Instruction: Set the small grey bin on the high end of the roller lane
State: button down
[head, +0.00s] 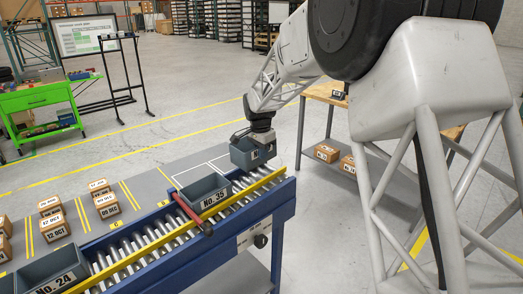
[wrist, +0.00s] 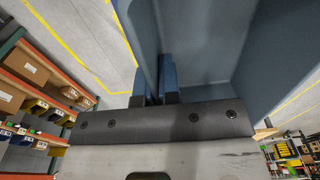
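A small grey bin (head: 243,154) hangs from my gripper (head: 262,138) at the right end of the roller lane (head: 150,238). My gripper is shut on one wall of the bin. The wrist view shows the fingers (wrist: 161,85) on either side of that wall, with the bin's inside (wrist: 225,50) filling much of the picture. The bin looks roughly upright and empty. It is over or just behind the lane's far edge; I cannot tell whether it touches the rollers.
A grey bin marked No. 35 (head: 209,201) sits on the lane beside a red bar (head: 190,212). A larger bin marked No. 24 (head: 50,276) is at lower left. A yellow rail (head: 176,232) runs along the near side. Several cartons (head: 107,207) lie behind the lane.

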aim_at(263, 163)
jog(key=shift+w+d+f, duration=0.1)
jog(key=shift+f, duration=1.85)
jog(key=shift+w+d+f, duration=0.1)
jog(key=shift+f, duration=1.8)
jog(key=c, duration=1.6)
grip_release()
jog(key=shift+c, duration=0.2)
jog(key=shift+r, duration=0.15)
jog(key=shift+r, duration=2.1)
